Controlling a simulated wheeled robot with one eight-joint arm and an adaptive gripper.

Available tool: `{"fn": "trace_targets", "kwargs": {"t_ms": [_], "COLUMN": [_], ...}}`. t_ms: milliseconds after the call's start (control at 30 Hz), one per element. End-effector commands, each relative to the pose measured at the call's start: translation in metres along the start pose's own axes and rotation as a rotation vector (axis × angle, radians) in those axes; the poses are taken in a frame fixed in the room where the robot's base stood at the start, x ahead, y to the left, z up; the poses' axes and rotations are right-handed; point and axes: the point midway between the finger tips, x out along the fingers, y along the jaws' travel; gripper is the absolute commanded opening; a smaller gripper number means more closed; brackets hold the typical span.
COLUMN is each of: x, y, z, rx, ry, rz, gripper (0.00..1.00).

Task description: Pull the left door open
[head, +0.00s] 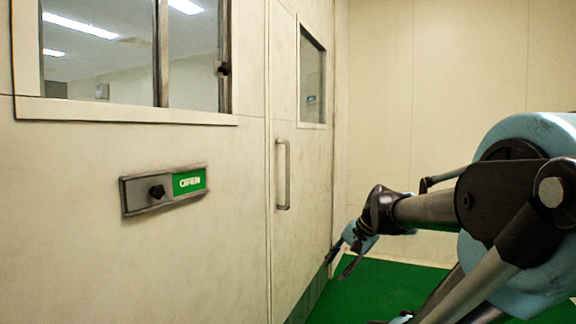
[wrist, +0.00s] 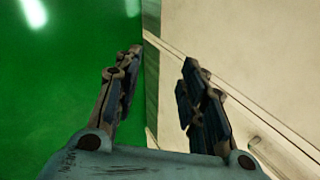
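A cream door (head: 301,160) with a vertical bar handle (head: 283,174) and a small window stands mid-picture in the head view, and looks closed. My gripper (head: 345,262) is to the right of the handle and lower, near the door side and above the green floor, apart from the handle. In the wrist view my gripper (wrist: 160,75) has its two fingers spread with nothing between them. A pale bar that looks like the handle (wrist: 285,140) shows at the lower right there, outside the fingers.
A cream wall (head: 60,220) on the left holds a sliding sign plate (head: 163,189) reading OPEN and a wide window (head: 130,55). Another wall (head: 430,100) closes off the back. The green floor (head: 370,285) shows free room beside the door.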

Motion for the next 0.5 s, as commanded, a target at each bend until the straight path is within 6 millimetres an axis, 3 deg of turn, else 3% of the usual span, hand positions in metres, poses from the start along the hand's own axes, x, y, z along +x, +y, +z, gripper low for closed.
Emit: {"fn": "trace_targets", "kwargs": {"t_ms": [33, 200, 500], "x": [-0.005, -0.022, -0.063], "y": [-0.022, -0.096, -0.211], "z": [-0.011, -0.045, -0.126], "rx": [0.075, 0.356, 0.841], "ry": [-0.016, -0.101, -0.34], "rz": [-0.051, -0.232, -0.516], "gripper": [0.38, 0.38, 0.38]}}
